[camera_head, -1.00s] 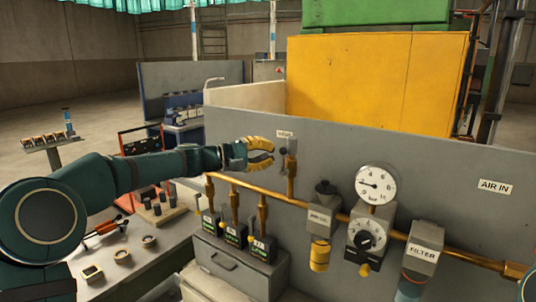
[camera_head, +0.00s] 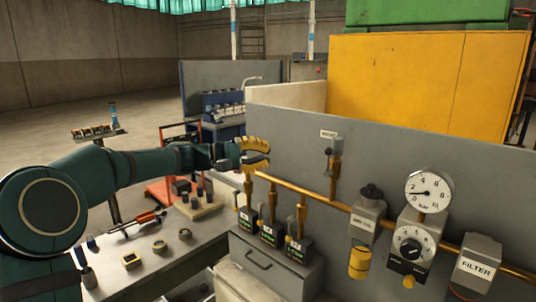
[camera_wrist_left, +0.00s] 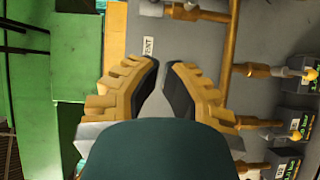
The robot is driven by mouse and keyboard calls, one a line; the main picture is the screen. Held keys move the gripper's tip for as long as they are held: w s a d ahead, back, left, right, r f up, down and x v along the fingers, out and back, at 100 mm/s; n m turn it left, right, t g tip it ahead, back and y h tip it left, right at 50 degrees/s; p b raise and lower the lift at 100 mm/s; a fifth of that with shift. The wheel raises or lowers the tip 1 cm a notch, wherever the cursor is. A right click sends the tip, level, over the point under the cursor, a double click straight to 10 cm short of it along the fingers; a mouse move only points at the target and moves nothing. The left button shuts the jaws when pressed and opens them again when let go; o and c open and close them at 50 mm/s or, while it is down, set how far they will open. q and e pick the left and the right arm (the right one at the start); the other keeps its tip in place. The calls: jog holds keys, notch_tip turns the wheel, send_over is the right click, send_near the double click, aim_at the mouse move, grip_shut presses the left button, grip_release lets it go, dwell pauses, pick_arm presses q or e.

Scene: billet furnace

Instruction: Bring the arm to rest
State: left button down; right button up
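My left gripper (camera_head: 258,153) has yellow ridged fingers and sits at the end of the teal arm reaching in from the left. It is in front of the grey panel's left end, left of the small upright valve (camera_head: 334,158) on the brass pipe and apart from it. In the left wrist view, the two fingers (camera_wrist_left: 162,66) stand slightly apart, with a narrow gap at the tips and nothing between them. Behind them are the grey panel and its label (camera_wrist_left: 149,47). My right gripper is not in view.
The brass pipe (camera_head: 310,194) crosses the panel below my gripper, with a pressure gauge (camera_head: 429,191) and a filter (camera_head: 476,265) at the right. A bench (camera_head: 190,238) with small parts lies below my arm. A yellow cabinet (camera_head: 430,80) stands behind the panel.

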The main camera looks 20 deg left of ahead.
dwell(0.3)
pick_arm(q)
jog(key=s+d+f+g+y, duration=0.2)
jog(key=d+f, duration=0.1)
jog(key=f, duration=0.9)
jog(key=s+d+f+n+g+y, duration=0.1)
jog(key=s+d+f+g+y, duration=0.15)
jog(key=f, duration=0.95)
jog(key=s+d+f+g+y, duration=0.15)
jog(key=d+f, duration=0.25)
jog(key=f, duration=0.8)
jog(key=s+d+f+m+g+y, duration=0.1)
jog(key=s+d+f+m+y, duration=0.1)
jog(key=s+f, duration=0.6)
jog(key=s+d+f+m+g+y, duration=0.1)
jog(key=s+d+f+m, duration=0.3)
jog(key=s+f, duration=0.5)
jog(key=s+d+y, duration=0.1)
jog(key=s, duration=0.4)
jog(key=shift+s+d+f+g, duration=0.2)
jog(key=shift+d+f+g, duration=0.1)
jog(key=shift+g, duration=0.1)
